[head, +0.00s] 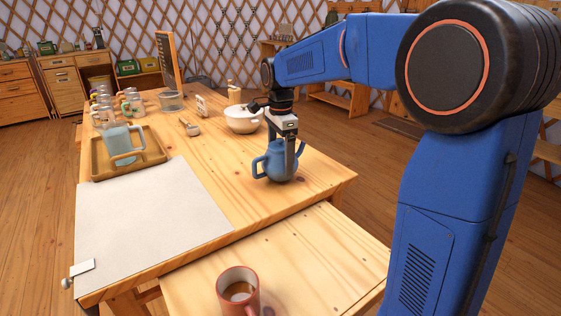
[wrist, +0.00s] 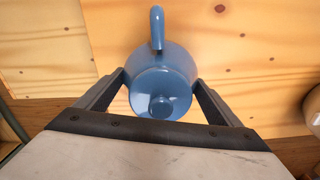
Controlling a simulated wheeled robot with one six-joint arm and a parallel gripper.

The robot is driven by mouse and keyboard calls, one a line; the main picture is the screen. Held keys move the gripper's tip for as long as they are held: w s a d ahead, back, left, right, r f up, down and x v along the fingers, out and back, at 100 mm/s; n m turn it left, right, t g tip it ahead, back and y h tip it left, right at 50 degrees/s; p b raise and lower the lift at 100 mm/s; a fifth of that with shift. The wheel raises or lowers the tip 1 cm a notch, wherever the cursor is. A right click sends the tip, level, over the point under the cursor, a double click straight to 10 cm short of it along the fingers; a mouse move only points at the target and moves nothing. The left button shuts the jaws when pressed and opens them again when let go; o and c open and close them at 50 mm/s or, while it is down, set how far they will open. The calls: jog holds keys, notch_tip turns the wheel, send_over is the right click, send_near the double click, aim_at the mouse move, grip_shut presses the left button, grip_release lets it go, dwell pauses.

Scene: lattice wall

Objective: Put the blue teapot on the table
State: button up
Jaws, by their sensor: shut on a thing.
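The blue teapot (head: 275,163) is at the right part of the wooden table (head: 315,178), upright, with its handle to the left and spout to the right. My gripper (head: 284,160) is over it from above, with its fingers down along the pot's sides. In the wrist view the teapot (wrist: 163,80) sits between the two fingers (wrist: 162,95), lid and knob facing the camera, and the fingers press on its body. The pot's base is at or just above the tabletop; I cannot tell whether it touches.
A white sheet (head: 145,225) covers the table's near left. A tray (head: 100,172) holds a light blue pitcher (head: 122,142). A white bowl (head: 242,121) stands behind the teapot. A red mug (head: 238,290) stands on the lower near surface (head: 310,250).

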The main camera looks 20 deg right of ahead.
jog(key=shift+f, duration=0.65)
jog(key=shift+f, duration=0.15)
jog(key=o, duration=1)
jog(key=shift+o, duration=0.2)
notch_tip(320, 180, up, 12)
jog(key=shift+s+r, duration=0.1)
jog(key=shift+r, duration=0.05)
jog(key=s+d+f+n+t, duration=0.1)
jog(key=s+f+n, duration=0.4)
jog(key=s, duration=0.6)
jog(key=s+d+f+n+t, duration=0.2)
jog(key=s+f+n, duration=0.4)
jog(key=s, duration=0.5)
jog(key=s+d+f+n+t, duration=0.1)
jog(key=s+d+f+n, duration=0.2)
jog(key=s, duration=0.8)
jog(key=shift+s+d+f+n+t, duration=0.1)
jog(key=shift+d+f+n+t, duration=0.1)
jog(key=shift+f+n, duration=0.45)
jog(key=shift+s+d+f+n+t, duration=0.1)
jog(key=shift+d+f+n+t, duration=0.1)
jog(key=shift+f+n, duration=0.45)
